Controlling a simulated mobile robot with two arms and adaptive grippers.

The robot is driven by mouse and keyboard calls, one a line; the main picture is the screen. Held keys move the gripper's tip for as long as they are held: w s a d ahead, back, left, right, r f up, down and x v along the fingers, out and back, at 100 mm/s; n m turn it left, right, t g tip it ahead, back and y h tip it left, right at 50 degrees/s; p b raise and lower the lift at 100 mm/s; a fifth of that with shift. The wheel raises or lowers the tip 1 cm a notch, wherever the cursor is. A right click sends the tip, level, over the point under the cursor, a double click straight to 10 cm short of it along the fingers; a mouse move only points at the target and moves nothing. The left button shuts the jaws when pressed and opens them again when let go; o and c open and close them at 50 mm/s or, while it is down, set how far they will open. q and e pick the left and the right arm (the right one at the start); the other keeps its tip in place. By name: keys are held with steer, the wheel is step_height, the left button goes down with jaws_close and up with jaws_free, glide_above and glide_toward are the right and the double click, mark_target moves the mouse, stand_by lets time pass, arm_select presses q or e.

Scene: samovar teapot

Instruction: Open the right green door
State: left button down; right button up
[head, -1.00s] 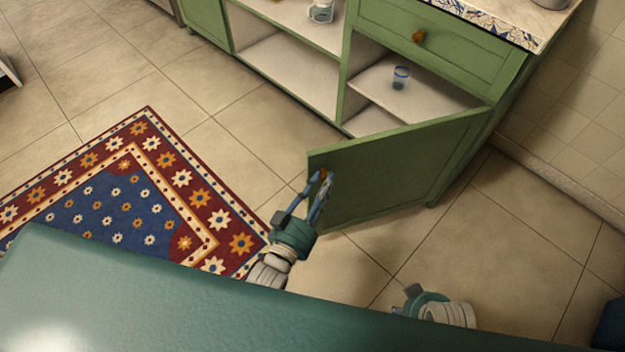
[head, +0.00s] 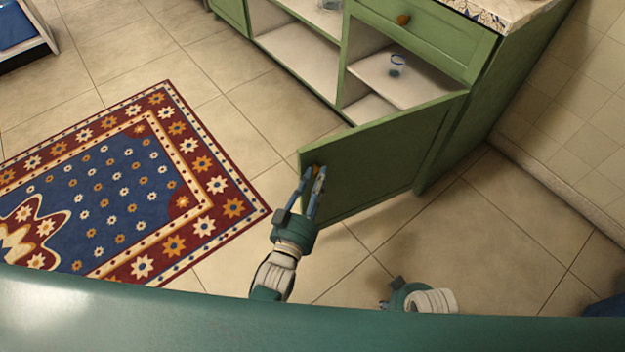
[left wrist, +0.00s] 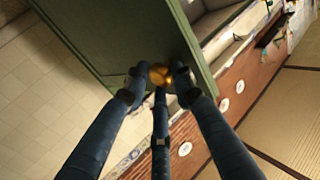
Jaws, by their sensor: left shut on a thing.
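The right green door (head: 385,155) stands swung out from the green cabinet (head: 470,125), and the shelves behind it show. Its orange-brown knob (left wrist: 160,74) is near the door's free edge. My left gripper (head: 315,172) is at that edge, shut on the knob; in the left wrist view its fingers (left wrist: 158,80) close around the knob. My right gripper (head: 392,295) shows only in part at the bottom, low and apart from the door. Its fingertips cannot be made out.
A glass (head: 397,65) stands on the shelf behind the door. A drawer with a knob (head: 403,20) is above. A red and blue rug (head: 130,185) lies on the tiled floor at left. A tiled wall (head: 570,130) is at right. Floor in front of the door is clear.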

arm_select(q)
steer(key=shift+d+h, duration=0.3)
steer(key=shift+d, duration=0.65)
steer(key=c, duration=1.7)
jaws_free()
steer(key=o, duration=0.3)
steer(key=shift+d+f, duration=0.1)
steer(key=shift+d, duration=0.25)
steer(key=shift+a, duration=0.1)
